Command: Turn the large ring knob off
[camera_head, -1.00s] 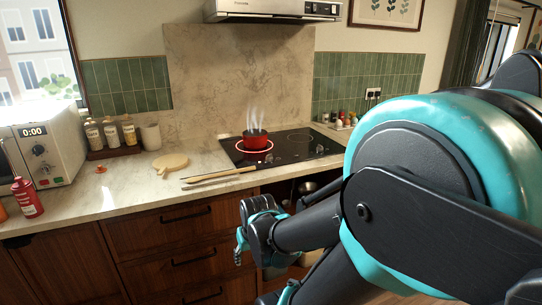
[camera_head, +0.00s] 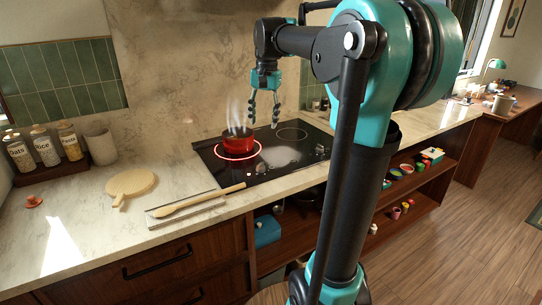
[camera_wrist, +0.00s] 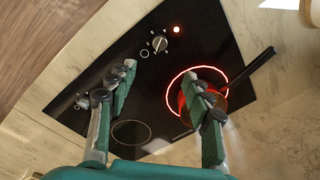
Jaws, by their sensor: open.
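A black cooktop (camera_head: 210,156) is set in the counter, and a large ring on it glows red (camera_head: 259,152) under a steaming red pot (camera_head: 238,143). In the wrist view, a round silver knob (camera_wrist: 159,43) with a pale pointer sits near the cooktop's edge, next to a small lit red light (camera_wrist: 176,29).
A wooden spoon (camera_head: 200,200) lies on a rest in front, and a round board (camera_head: 131,185) lies to the left. Labelled jars (camera_head: 45,146) stand farther left. The stone backsplash (camera_head: 180,70) rises behind.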

